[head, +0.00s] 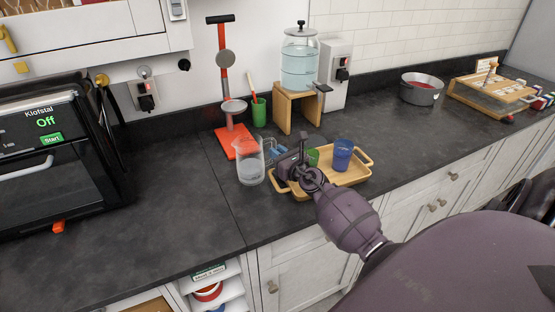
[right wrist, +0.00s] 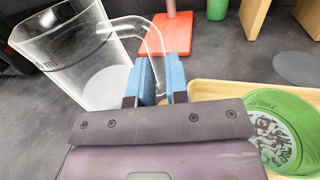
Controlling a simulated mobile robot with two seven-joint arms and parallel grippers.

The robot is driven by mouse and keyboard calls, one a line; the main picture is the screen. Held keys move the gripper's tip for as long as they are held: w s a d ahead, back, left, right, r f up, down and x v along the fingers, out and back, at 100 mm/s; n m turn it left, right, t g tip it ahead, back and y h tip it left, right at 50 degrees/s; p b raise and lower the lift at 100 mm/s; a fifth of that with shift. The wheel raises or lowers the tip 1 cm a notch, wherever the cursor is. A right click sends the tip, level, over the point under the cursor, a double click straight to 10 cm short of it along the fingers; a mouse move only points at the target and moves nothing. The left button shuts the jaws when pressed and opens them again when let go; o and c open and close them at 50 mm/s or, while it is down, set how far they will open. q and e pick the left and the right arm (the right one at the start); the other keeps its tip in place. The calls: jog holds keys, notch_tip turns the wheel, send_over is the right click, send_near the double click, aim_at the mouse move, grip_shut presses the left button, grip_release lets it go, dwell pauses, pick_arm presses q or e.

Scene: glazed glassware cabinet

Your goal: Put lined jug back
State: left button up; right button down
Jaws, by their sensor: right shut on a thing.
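The lined jug (head: 249,162) is clear glass with dark marks on its side. It stands upright at the left end of the wooden tray, and I cannot tell whether its base touches the counter. It also shows at the upper left of the right wrist view (right wrist: 75,50). My right gripper (head: 274,150) reaches over the tray. Its blue fingertips (right wrist: 157,82) are shut on the jug's handle (right wrist: 140,28), on the side facing the tray. The fingers hide the lower handle. My left gripper is not in view.
The tray (head: 357,177) holds a blue cup (head: 342,153) and a green cup (right wrist: 275,130) close to my gripper. A red-based stand (head: 222,143) is behind the jug. A water dispenser (head: 299,65) sits on a wooden stand.

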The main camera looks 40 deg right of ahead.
jog(key=shift+f+b, duration=0.7)
jog(key=shift+f, duration=0.55)
jog(key=shift+f+b, duration=0.35)
jog(key=shift+f, duration=0.2)
jog(key=c, duration=1.1)
grip_release()
jog(key=shift+r, duration=0.15)
jog(key=shift+r+p, duration=0.5)
jog(key=s, duration=1.2)
jog(key=shift+a+f, duration=0.1)
jog(key=shift+a, duration=0.1)
